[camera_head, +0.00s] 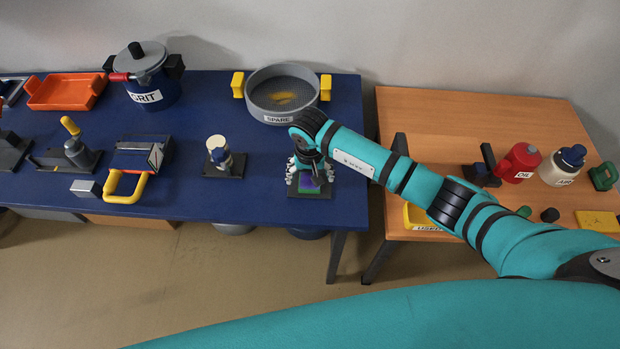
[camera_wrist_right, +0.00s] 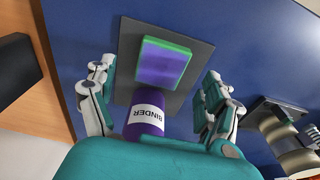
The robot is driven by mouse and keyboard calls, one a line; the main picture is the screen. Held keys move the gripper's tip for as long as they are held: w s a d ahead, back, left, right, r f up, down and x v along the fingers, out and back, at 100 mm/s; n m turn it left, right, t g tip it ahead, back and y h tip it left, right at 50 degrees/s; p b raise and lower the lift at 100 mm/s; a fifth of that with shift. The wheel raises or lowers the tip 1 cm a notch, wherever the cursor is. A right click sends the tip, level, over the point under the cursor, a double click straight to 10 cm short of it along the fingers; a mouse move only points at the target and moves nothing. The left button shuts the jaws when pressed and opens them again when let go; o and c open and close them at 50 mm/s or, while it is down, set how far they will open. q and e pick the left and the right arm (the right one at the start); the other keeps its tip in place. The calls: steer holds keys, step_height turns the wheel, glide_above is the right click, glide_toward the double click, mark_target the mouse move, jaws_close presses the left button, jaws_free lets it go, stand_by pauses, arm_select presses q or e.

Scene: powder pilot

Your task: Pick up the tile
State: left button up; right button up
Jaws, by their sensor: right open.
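A square purple piece with a green rim, which looks like the tile (camera_wrist_right: 163,64), is over a dark grey plate (camera_wrist_right: 133,38) on the blue table. A purple cylinder labelled BINDER (camera_wrist_right: 146,113) shows just below it in the wrist view; whether the two touch I cannot tell. My right gripper (camera_head: 311,176) is over the plate at the blue table's right end. In the wrist view its open fingers (camera_wrist_right: 160,82) stand left and right of the tile, with gaps on both sides. In the head view the gripper hides most of the tile and cylinder. My left gripper is out of view.
A grey SPARE pan (camera_head: 278,119) with yellow handles is behind. A wooden table (camera_head: 445,115) with red OIL and white containers is at right, across a gap.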

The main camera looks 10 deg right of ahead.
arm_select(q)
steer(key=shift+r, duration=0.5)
arm_select(e)
steer(key=shift+w+f, duration=0.15)
steer(key=shift+f, duration=1.3)
steer(key=shift+c, duration=0.4)
steer(key=c, duration=1.4)
steer(key=shift+o, duration=0.2)
steer(key=shift+r, duration=0.1)
steer(key=shift+w+r, duration=0.1)
steer(key=shift+r, duration=0.4)
step_height(320, 180, up, 2)
steer(key=shift+r+b, duration=0.1)
steer(key=shift+b, duration=0.75)
arm_select(q)
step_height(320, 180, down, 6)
steer(key=b, duration=0.4)
arm_select(e)
steer(key=s+a+r, duration=0.1)
steer(key=s+a, duration=0.2)
steer(key=s, duration=1.3)
steer(key=shift+a+r, duration=0.15)
steer(key=shift+r, duration=0.2)
